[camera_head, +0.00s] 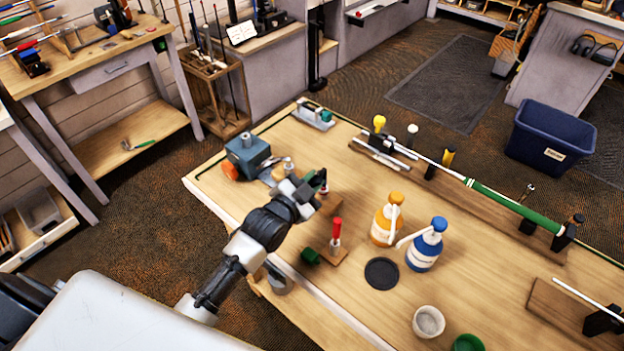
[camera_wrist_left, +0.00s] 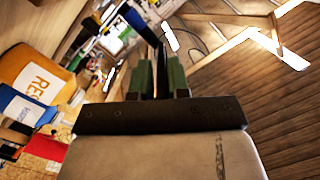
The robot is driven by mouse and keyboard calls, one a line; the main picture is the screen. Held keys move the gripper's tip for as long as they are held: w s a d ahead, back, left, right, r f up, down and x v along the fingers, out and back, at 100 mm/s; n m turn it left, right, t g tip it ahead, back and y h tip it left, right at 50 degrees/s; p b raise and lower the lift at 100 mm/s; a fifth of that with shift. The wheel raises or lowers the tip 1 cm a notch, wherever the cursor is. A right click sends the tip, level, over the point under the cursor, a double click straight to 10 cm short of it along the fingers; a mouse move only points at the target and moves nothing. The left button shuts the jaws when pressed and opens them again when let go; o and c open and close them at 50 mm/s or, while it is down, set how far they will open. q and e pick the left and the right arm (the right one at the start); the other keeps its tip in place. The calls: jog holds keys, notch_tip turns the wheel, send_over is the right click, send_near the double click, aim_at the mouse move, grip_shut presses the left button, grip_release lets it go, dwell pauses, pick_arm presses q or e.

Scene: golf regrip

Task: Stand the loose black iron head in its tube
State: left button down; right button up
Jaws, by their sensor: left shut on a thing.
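My left gripper (camera_head: 314,187) is above the near left part of the workbench (camera_head: 460,250), beside the blue vise. It is shut on a small dark thing (camera_head: 323,177), which looks like the black iron head, mostly hidden by the fingers. In the left wrist view the left gripper (camera_wrist_left: 161,78) shows two green-padded fingers with a thin dark thing (camera_wrist_left: 160,72) between them. I cannot make out the tube with certainty. My right gripper is not in view.
A blue vise (camera_head: 247,153) stands left of the gripper. A red-handled tool (camera_head: 336,230) stands upright in front. Orange (camera_head: 386,222) and blue (camera_head: 425,248) bottles, a black disc (camera_head: 381,273) and a white cup (camera_head: 428,321) stand to the right. A green-gripped club (camera_head: 510,206) lies farther back.

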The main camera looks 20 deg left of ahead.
pick_arm(q)
jog(key=shift+f+b, duration=1.45)
jog(key=shift+f, duration=0.6)
jog(key=c, duration=1)
grip_release()
jog(key=shift+b+v, duration=1.25)
jog(key=shift+v, duration=4.2)
jog(key=shift+f, duration=0.1)
